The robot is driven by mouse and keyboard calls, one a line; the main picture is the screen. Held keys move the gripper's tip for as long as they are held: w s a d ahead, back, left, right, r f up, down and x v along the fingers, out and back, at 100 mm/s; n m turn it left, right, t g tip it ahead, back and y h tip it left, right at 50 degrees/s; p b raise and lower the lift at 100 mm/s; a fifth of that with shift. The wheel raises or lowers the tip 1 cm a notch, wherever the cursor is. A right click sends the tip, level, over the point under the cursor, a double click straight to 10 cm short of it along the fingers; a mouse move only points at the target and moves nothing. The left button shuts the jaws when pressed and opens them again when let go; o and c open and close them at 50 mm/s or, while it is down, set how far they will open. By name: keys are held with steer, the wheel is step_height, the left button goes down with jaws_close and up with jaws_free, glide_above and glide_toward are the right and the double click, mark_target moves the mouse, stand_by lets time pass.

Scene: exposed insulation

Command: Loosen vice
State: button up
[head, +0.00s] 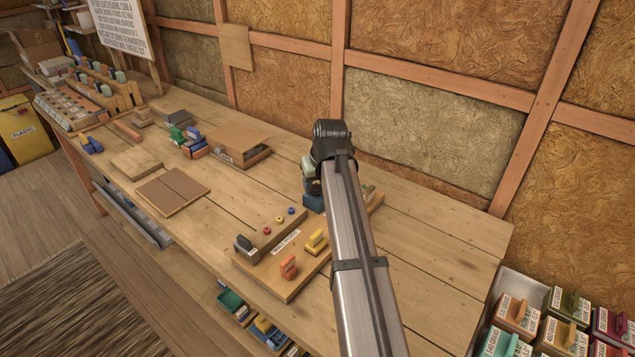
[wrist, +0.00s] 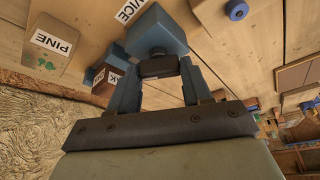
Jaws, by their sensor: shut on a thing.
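The blue vice (head: 313,202) stands on the workbench behind my arm in the head view, which hides much of it. The fingertips are hidden behind my arm in the head view.
A block labelled PINE (wrist: 56,45) is beside the vice. Bare bench (head: 440,250) lies to the right.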

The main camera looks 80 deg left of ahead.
steer(key=n+g, duration=0.1)
steer(key=n, duration=0.2)
steer(key=n+g+h, duration=0.1)
steer(key=n, duration=0.2)
steer(key=shift+w+a, duration=0.15)
steer(key=shift+n, duration=0.4)
steer(key=o, duration=1.1)
steer(key=shift+c, duration=0.2)
steer(key=v, duration=1.4)
steer(key=shift+w+a+f, duration=0.1)
steer(key=shift+w, duration=0.1)
